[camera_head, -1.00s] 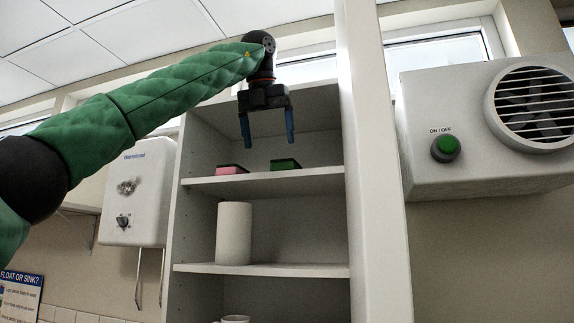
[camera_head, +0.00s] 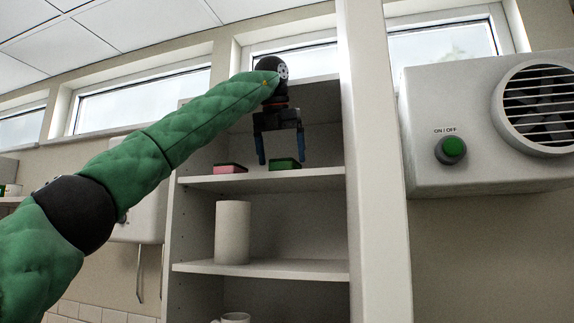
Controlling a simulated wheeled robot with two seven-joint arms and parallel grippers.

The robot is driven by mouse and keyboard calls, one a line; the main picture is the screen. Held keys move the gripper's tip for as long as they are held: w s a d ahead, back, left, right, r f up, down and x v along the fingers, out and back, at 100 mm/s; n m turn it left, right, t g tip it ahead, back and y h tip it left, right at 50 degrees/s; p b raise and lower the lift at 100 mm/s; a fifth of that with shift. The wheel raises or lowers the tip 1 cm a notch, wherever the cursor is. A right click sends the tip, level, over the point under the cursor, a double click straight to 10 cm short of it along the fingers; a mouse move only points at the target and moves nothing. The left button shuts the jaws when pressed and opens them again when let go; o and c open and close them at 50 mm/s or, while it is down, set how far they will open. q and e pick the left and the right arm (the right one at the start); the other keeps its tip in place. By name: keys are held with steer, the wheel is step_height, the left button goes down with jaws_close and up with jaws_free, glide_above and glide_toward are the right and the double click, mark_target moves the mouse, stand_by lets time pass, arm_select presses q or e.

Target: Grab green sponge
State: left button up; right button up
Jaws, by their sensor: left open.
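The green sponge (camera_head: 284,164) lies on the upper shelf (camera_head: 262,180) of a grey cabinet, near the shelf's front edge. A pink sponge with a dark top (camera_head: 230,168) lies to its left on the same shelf. My left gripper (camera_head: 281,163) points down with its two blue fingers apart and empty. In the picture its fingers come down on either side of the green sponge, one at its left and one near its right end. I cannot tell whether they touch it or how far in front they are. My right gripper is not in view.
A white cylinder (camera_head: 233,232) stands on the shelf below, and a white mug (camera_head: 235,318) shows at the bottom. The cabinet's right side panel (camera_head: 375,200) stands close to the gripper. A grey fan box with a green button (camera_head: 452,150) is farther right.

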arm_select(q)
steer(key=shift+a+f, duration=0.15)
steer(key=shift+f, duration=0.5)
steer(key=shift+w, duration=0.1)
steer(key=c, duration=1.1)
steer(key=shift+o, duration=0.2)
steer(key=shift+r, duration=0.1)
